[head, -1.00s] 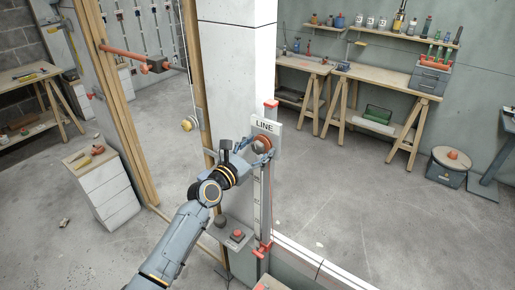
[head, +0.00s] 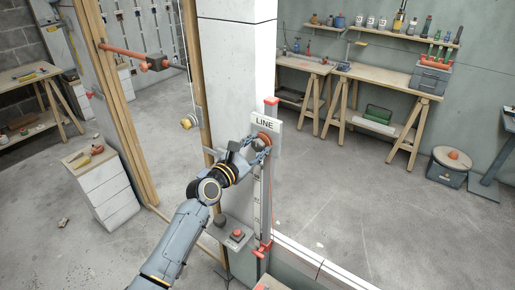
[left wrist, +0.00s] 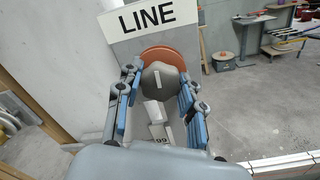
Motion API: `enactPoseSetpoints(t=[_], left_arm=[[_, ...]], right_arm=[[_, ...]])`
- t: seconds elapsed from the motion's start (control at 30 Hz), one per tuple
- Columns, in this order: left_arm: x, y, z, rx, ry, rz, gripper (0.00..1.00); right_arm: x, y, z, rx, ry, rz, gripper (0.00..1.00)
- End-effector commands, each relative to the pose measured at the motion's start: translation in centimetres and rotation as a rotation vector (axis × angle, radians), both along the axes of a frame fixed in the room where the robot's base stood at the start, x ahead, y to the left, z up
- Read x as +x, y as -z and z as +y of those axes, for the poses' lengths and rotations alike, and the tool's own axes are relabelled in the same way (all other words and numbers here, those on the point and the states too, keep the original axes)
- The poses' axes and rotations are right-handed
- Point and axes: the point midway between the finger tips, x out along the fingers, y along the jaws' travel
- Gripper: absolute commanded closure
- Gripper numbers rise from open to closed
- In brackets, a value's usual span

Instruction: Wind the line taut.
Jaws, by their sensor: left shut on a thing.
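The white sign reading LINE (head: 265,122) is at the top of a tall upright gauge post (head: 265,190) with red ends, beside the pale pillar. An orange disc (left wrist: 168,56) sits just under the sign, with a grey faceted knob (left wrist: 161,80) bearing a pale line mark in front of it. My left gripper (head: 264,147) is at the knob; in the left wrist view its blue-padded fingers (left wrist: 158,88) lie on both sides of the knob, shut on it. The fingers hide part of the disc in the head view. My right gripper is not in view.
A small shelf with a red button (head: 237,234) is below my left forearm. A yellow knob (head: 187,124) hangs left of the pillar. A white drawer cabinet (head: 107,190) stands at left, workbenches (head: 385,80) at the back right. The floor at right is mostly clear.

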Motion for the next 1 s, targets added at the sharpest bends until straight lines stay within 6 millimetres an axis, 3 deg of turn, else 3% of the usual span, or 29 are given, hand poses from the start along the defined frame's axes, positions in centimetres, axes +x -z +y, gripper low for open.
enactPoseSetpoints(t=[1.0], left_arm=[[0.0,0.3,0.0,0.785,0.000,-0.569,0.94]], right_arm=[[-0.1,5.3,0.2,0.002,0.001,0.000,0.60]])
